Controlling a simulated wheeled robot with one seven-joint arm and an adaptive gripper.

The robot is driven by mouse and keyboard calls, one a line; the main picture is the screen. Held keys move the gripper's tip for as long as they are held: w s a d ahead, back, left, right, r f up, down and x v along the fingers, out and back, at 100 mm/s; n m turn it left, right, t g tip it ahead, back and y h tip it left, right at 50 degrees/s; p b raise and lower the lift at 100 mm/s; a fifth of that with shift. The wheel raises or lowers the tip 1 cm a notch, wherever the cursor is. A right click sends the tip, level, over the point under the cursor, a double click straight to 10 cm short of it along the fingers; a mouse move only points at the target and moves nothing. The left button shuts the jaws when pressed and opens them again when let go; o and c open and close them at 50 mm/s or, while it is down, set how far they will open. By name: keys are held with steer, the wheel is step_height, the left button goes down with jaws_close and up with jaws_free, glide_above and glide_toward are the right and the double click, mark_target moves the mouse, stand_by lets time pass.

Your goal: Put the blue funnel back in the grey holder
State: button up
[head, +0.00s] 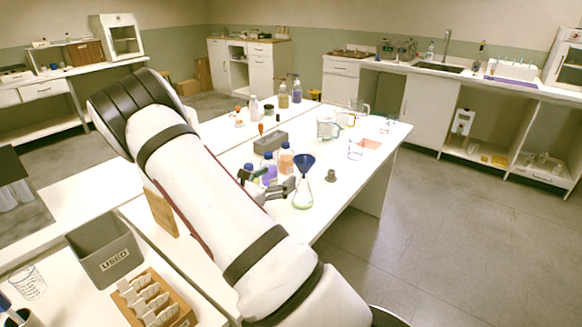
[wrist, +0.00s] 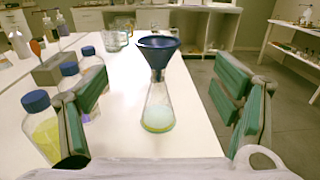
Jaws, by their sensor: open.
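The blue funnel (head: 304,162) sits upright in the mouth of a clear conical flask (head: 303,194) holding pale green liquid. In the wrist view the funnel (wrist: 158,48) and flask (wrist: 157,105) stand centred between the fingers. My gripper (head: 279,190) is open and empty, its green-padded fingers apart on both sides of the flask (wrist: 160,105), not touching it. A small grey round piece (head: 331,175) stands on the table right of the flask and may be the grey holder. A grey box (head: 270,142) stands farther back; I cannot tell which is meant.
Blue-capped bottles with orange (head: 286,162), purple and yellow (wrist: 42,125) liquid stand close left of the flask.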

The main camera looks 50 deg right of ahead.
glide_toward(304, 160)
steer(key=s+d+r, duration=0.2)
steer(key=d, duration=0.4)
steer(key=w+d, duration=0.1)
steer(key=d, duration=0.1)
steer(key=shift+f, duration=0.35)
steer(key=shift+s, duration=0.1)
steer(key=c, duration=1)
